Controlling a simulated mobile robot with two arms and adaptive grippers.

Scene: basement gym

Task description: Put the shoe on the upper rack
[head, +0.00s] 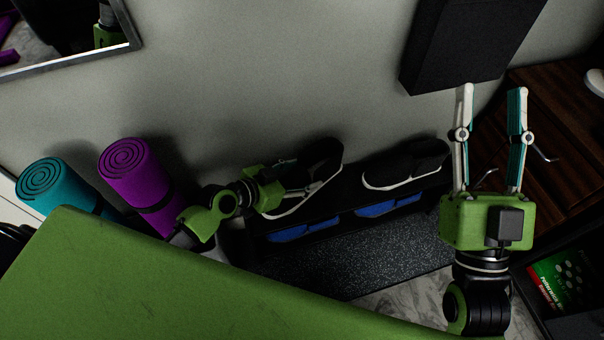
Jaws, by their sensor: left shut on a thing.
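A black shoe with a white sole (325,160) is at the left end of the dark shoe rack (350,205), against the wall. My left gripper (308,187) is at the shoe's near side and is shut on it; its fingers are partly hidden in the dark. The shoe is tilted, and I cannot tell whether it touches the rack. A second black shoe with a white sole (405,168) sits on the rack's upper level to the right. My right gripper (492,91) is open and empty, right of the rack.
Blue items (390,205) show lower on the rack. Rolled purple (130,160) and teal (48,185) mats stand at left. A black box (465,40) is on the wall above my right gripper. A dark wooden cabinet (550,120) is at right. Speckled dark flooring (350,260) lies before the rack.

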